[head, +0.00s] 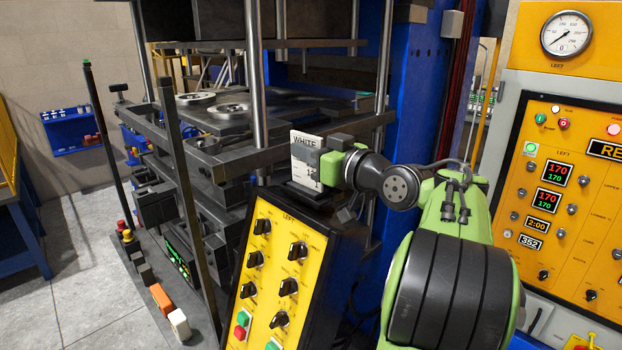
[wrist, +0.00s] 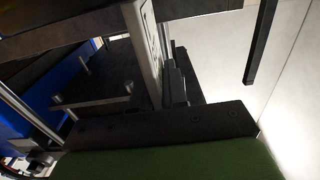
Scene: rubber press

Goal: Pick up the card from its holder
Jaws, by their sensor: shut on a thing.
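The card (head: 304,165) is white with "WHITE" printed on a band near its top. It stands about upright above the dark top of the yellow-fronted control box (head: 262,232) in the head view. My gripper (head: 325,160), with dark fingers and a green body, is shut on the card's right side. In the wrist view the card (wrist: 151,45) shows as a narrow pale strip beside a dark finger. The holder (head: 313,197) is a dark piece just under the card. I cannot tell whether the card's lower edge still sits in it.
The press (head: 230,110) with its steel columns stands close behind and left of the card. A blue post (head: 405,95) rises behind my arm. A yellow control panel (head: 570,200) with a gauge is at right. Open floor (head: 85,230) lies at left.

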